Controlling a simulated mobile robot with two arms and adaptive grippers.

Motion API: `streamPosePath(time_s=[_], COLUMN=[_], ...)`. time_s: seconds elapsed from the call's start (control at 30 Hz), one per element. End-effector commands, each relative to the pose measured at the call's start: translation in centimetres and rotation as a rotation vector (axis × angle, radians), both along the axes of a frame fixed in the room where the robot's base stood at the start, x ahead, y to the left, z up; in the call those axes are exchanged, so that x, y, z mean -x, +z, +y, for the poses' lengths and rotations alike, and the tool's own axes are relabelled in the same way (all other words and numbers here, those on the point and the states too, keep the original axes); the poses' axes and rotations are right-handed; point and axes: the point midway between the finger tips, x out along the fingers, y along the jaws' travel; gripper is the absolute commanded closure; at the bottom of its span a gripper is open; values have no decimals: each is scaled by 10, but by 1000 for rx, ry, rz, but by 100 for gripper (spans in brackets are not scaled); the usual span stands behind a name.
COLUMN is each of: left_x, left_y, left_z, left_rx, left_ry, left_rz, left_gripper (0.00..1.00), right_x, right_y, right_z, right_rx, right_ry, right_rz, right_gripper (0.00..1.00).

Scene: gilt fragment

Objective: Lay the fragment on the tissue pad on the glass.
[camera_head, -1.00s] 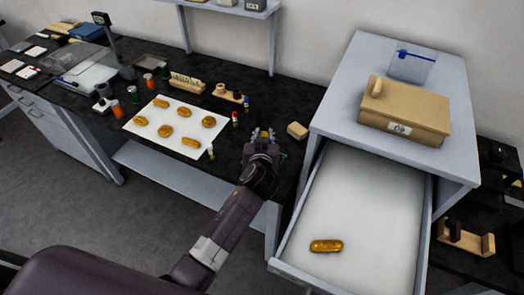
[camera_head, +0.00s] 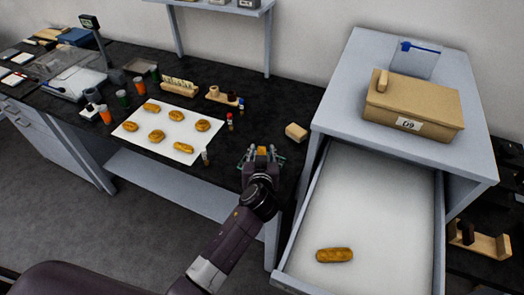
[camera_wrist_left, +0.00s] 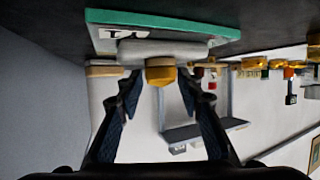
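The gilt fragment (camera_wrist_left: 160,71) lies against the white tissue pad (camera_wrist_left: 190,50) on the green-edged glass (camera_wrist_left: 219,30) in the left wrist view, which shows them upside down. In the head view the fragment (camera_head: 262,151) is a small orange piece at the bench's front, and the glass shows only as a greenish edge (camera_head: 283,161) beside the fingers. My left gripper (camera_wrist_left: 159,78) is open, with fingers spread on both sides of the fragment and gaps between. It also shows in the head view (camera_head: 262,153). My right gripper is out of view.
A white sheet (camera_head: 133,141) with several golden pieces lies to the left, with a small vial (camera_head: 205,157) near its corner. A wooden block (camera_head: 297,132) lies behind right. The open drawer (camera_head: 380,215) at right holds a golden piece (camera_head: 334,255). A box (camera_head: 413,105) stands above.

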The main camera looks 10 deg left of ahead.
Motion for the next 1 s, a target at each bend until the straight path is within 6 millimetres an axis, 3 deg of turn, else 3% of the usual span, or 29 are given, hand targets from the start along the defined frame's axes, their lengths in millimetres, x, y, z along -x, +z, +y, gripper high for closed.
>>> streamPosePath(time_s=[0.27,0.43,1.0], left_x=[0,10,99], left_y=[2,5,42], left_z=[0,-3,-20], left_rx=[1,1,2], left_ry=[-1,-1,0], left_rz=[-3,-2,-3], left_gripper=[63,63,63], right_x=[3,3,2], right_y=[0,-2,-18], right_z=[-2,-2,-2], right_rx=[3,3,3], right_ry=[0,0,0], right_rz=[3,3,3], right_gripper=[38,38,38])
